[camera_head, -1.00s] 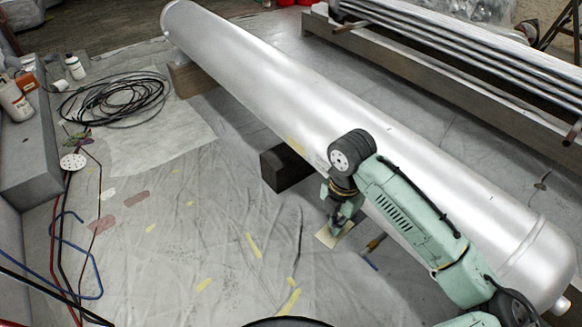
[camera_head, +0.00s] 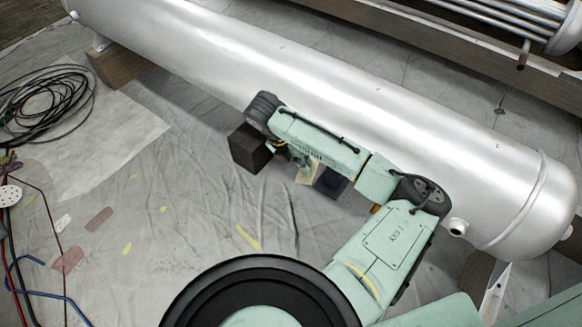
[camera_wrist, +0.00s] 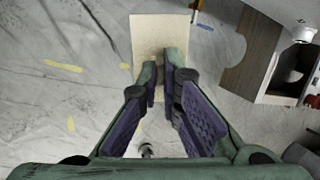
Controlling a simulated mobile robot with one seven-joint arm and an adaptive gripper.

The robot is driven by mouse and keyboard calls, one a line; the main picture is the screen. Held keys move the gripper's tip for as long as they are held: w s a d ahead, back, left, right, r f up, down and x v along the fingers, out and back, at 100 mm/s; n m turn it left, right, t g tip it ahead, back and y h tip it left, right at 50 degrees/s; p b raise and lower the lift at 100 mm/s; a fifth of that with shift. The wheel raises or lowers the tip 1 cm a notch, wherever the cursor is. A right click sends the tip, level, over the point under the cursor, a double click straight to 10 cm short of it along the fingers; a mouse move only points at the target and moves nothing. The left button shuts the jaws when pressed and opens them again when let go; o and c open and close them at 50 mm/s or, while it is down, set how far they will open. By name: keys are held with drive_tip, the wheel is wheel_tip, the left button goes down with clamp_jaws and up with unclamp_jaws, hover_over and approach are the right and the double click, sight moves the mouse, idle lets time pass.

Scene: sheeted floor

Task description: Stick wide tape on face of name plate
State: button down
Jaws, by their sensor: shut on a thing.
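My gripper (camera_wrist: 164,68) is shut on a flat beige rectangular piece, which I take to be the wide tape (camera_wrist: 160,30). The piece sticks out beyond the fingertips in the wrist view, and its near end is between them. In the head view a pale bit of the tape (camera_head: 305,174) shows below my forearm, beside the big silver tank (camera_head: 300,75). My fingers are mostly hidden there by the arm. I cannot make out a name plate on the visible part of the tank.
A dark block (camera_head: 249,148) stands at the tank's near side, left of my gripper. A black cable coil (camera_head: 45,100) lies at the left. A wooden support (camera_head: 120,68) is under the tank's far end. The sheeted floor (camera_head: 190,210) in front is largely clear, with yellow strips.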

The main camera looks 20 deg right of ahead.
drive_tip(key=w+f+n+t+h+b, duration=0.9)
drive_tip(key=f+t, duration=0.2)
drive_tip(key=f, duration=0.2)
drive_tip(key=shift+w+t, duration=0.25)
drive_tip(key=shift+t, duration=0.05)
drive_tip(key=shift+r+p, duration=0.2)
drive_tip(key=shift+p, duration=0.45)
drive_tip(key=shift+b+x, duration=0.35)
drive_tip(key=shift+x, duration=2.5)
drive_tip(key=shift+f, duration=0.1)
drive_tip(key=shift+w+d+p, duration=0.15)
drive_tip(key=shift+d+p, duration=0.2)
drive_tip(key=shift+p, duration=0.5)
drive_tip(key=shift+w+d, duration=0.25)
drive_tip(key=shift+d, duration=0.05)
